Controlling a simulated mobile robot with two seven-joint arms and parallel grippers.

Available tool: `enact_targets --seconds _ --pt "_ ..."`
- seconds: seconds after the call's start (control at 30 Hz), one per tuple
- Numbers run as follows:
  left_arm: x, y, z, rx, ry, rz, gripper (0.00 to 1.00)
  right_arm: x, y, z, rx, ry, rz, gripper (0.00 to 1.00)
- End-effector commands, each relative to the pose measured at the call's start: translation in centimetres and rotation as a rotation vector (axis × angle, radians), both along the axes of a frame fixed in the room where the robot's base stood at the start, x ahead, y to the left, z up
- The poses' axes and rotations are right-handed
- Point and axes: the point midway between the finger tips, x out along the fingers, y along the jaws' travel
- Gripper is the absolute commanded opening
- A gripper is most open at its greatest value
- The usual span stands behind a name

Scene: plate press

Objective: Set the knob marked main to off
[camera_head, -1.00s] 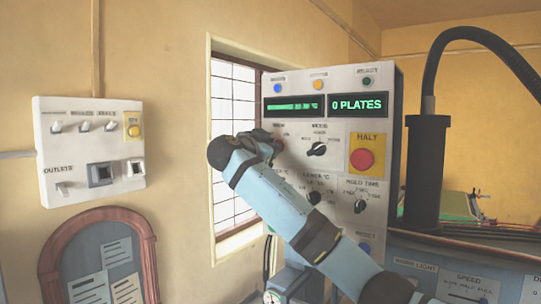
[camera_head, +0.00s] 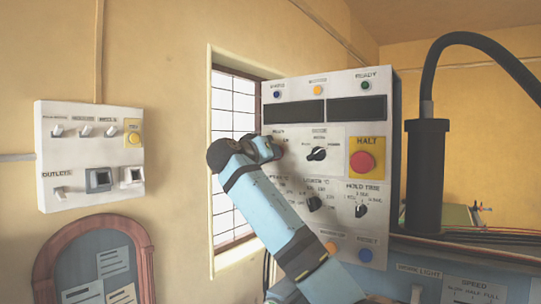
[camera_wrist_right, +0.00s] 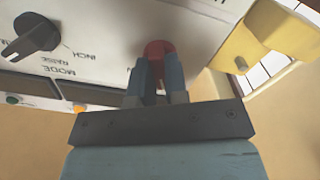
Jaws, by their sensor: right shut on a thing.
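The main knob (camera_wrist_right: 158,48) is red and sits on the pale front of the press panel (camera_head: 345,90). In the wrist view my right gripper (camera_wrist_right: 158,68) has its two fingers closed around the red knob. In the head view my right gripper (camera_head: 275,148) is at the panel's upper left, under a small label, and covers most of the knob. The exact angle of the knob is hard to read. Both displays (camera_head: 357,107) on the panel are dark. My left gripper is not in view.
A black mode knob (camera_head: 317,154) and a red halt button (camera_head: 362,161) on yellow are to the right. Lower knobs (camera_head: 314,203) and a blue reset button (camera_head: 365,252) are below. A switch box (camera_head: 90,155) hangs on the left wall. A thick black hose (camera_head: 428,170) stands at right.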

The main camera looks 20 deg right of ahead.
Motion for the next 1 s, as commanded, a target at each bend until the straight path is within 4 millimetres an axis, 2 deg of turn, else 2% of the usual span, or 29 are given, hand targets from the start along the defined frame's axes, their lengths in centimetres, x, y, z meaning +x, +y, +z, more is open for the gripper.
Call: enact_targets --seconds 0.33,0.9,0.93,1.0 --pt "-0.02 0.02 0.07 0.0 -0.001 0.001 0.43 -0.02 -0.01 0.16 -0.09 0.112 0.0 0.0" --pt "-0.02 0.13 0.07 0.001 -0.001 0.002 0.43 -0.03 -0.02 0.22 -0.108 0.134 0.001 0.0" --pt "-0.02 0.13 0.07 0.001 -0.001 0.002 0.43 -0.03 -0.02 0.23 -0.108 0.134 0.001 0.21" --pt "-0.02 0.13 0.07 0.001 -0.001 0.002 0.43 -0.03 -0.02 0.21 -0.108 0.134 0.001 0.37"
